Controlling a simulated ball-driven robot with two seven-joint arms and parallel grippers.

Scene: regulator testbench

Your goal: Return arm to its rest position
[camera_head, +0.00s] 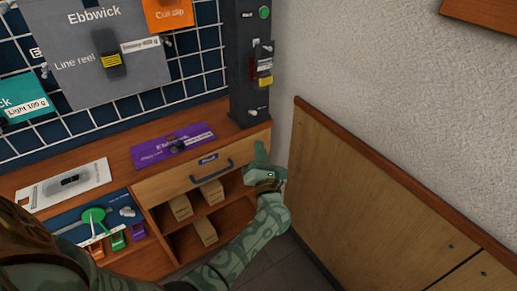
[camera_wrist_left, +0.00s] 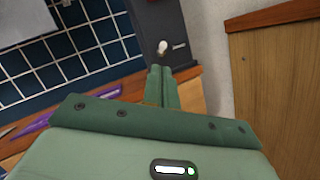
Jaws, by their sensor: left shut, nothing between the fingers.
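My left arm, patterned green, reaches up from the bottom of the head view. Its left gripper (camera_head: 260,147) is at the right end of the wooden bench, in front of the drawer's right edge and below the dark post. The fingers are together and empty. In the left wrist view the shut fingers (camera_wrist_left: 161,73) point at the foot of the dark post, just below a white knob. They appear apart from the post, though the exact gap cannot be told. My right gripper is in neither view.
The dark post (camera_head: 249,60) carries a green button. The drawer (camera_head: 186,175) looks shut; small boxes (camera_head: 180,206) stand in the shelf below. A purple card (camera_head: 165,148) lies on the bench top. A wooden panel (camera_head: 375,200) runs along the right wall. Open floor shows between.

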